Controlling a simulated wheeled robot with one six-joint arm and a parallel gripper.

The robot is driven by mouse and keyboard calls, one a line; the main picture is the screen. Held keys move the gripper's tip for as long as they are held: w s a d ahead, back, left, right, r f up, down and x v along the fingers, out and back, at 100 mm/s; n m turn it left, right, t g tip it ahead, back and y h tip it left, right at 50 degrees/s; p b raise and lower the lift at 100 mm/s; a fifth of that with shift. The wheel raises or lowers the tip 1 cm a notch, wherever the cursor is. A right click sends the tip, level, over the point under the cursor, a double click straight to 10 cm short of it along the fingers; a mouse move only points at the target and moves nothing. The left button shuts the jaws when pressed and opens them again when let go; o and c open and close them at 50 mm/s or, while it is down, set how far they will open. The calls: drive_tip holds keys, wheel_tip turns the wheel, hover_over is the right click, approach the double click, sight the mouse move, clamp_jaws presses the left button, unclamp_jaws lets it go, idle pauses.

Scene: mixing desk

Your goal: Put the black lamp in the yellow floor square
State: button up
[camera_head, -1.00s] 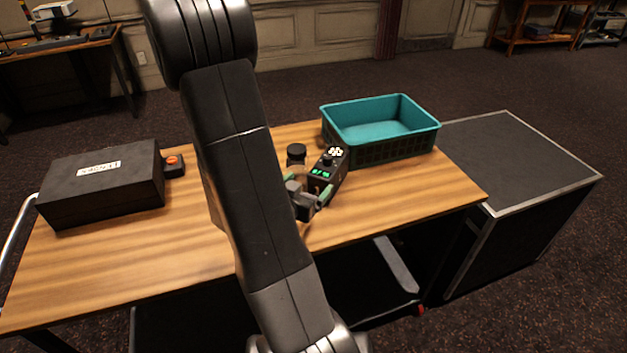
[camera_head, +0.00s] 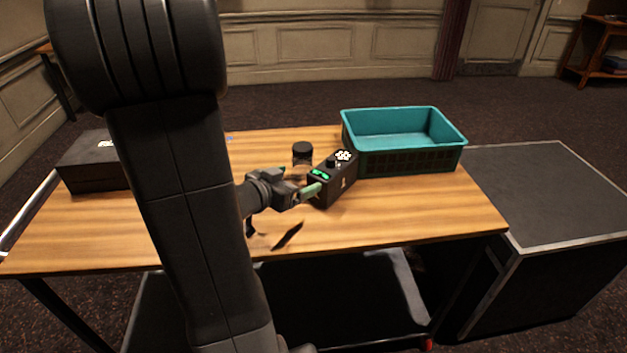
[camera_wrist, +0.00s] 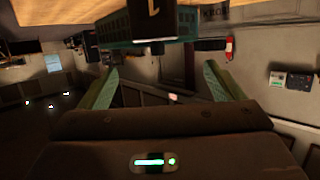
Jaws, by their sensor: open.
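The black lamp (camera_head: 333,184), which I take to be the boxy black device with a white light cluster and green lit parts, stands on the wooden table near the teal crate. My gripper (camera_head: 299,183) is just left of it, its green fingers pointing towards it. In the wrist view a black body with a pale mark (camera_wrist: 153,22), probably the lamp, is at the top, beyond my open green fingers (camera_wrist: 160,85). Nothing is between the fingers. I cannot tell whether a finger touches the lamp. The yellow floor square is not in view.
The teal crate (camera_head: 404,158) stands right of the lamp, and a dark round-topped jar (camera_head: 302,151) behind my gripper. A black case (camera_head: 92,163) is at the left, partly behind my arm. A grey-topped case (camera_head: 545,190) adjoins the table (camera_head: 400,215). The table's front right is clear.

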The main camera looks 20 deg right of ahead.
sight(327, 166)
drive_tip(key=b+x, duration=0.1)
drive_tip(key=x, duration=0.7)
drive_tip(key=shift+d+f, duration=0.1)
drive_tip(key=shift+d, duration=0.1)
drive_tip(key=shift+b+x, duration=0.3)
drive_tip(key=shift+x, duration=2.35)
drive_tip(key=shift+s+d, duration=0.1)
drive_tip(key=shift+s, duration=0.1)
clamp_jaws()
drive_tip(key=shift+r, duration=0.25)
